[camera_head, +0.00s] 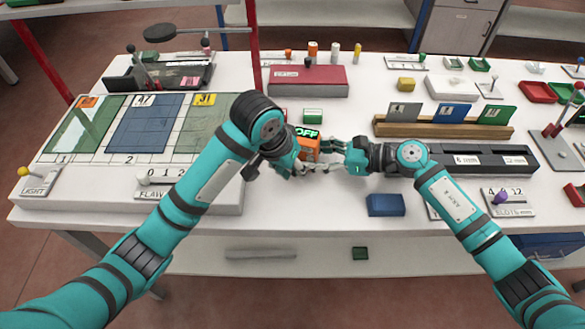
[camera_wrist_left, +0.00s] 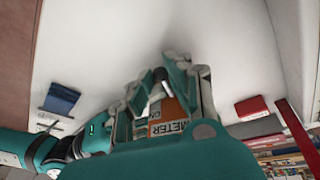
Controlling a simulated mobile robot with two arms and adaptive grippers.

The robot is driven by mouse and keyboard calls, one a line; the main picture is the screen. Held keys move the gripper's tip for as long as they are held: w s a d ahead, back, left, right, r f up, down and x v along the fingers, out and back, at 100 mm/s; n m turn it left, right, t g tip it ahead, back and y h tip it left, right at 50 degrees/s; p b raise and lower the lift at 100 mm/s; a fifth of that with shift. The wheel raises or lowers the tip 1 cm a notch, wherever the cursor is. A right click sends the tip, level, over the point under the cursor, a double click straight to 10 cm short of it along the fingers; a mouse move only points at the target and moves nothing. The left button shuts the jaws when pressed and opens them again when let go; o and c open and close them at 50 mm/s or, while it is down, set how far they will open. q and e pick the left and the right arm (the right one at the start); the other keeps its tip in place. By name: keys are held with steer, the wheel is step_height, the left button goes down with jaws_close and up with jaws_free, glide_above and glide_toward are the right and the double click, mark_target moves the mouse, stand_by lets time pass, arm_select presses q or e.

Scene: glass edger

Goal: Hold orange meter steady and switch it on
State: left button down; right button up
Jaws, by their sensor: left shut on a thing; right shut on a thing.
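The orange meter (camera_head: 307,147) is in the middle of the table, its dark display reading OFF in green. In the left wrist view its orange side (camera_wrist_left: 170,113) carries a white METER label. My left gripper (camera_head: 300,165) is shut on the meter from the left and hides part of it. My right gripper (camera_head: 330,148) reaches in from the right, with its fingers shut against the meter's right side. The exact part it grips is hidden. The right gripper also shows in the left wrist view (camera_wrist_left: 108,126).
A green block (camera_head: 313,117) and a red box (camera_head: 308,80) lie behind the meter. A blue block (camera_head: 386,205) lies in front on the right. A wooden rack (camera_head: 440,128) with coloured plates stands to the right.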

arm_select(q)
steer(key=g, duration=0.1)
steer(key=r+g+y, duration=0.1)
steer(key=g, duration=0.1)
steer(key=shift+w+d, duration=0.1)
steer(key=shift+w, duration=0.2)
steer(key=c, duration=1.2)
jaws_free()
steer(key=shift+c, duration=0.2)
steer(key=shift+r, duration=0.1)
step_height(320, 180, up, 12)
steer(key=a, duration=0.2)
steer(key=shift+w, duration=0.3)
steer(key=shift+a, duration=0.1)
steer(key=shift+c, duration=0.4)
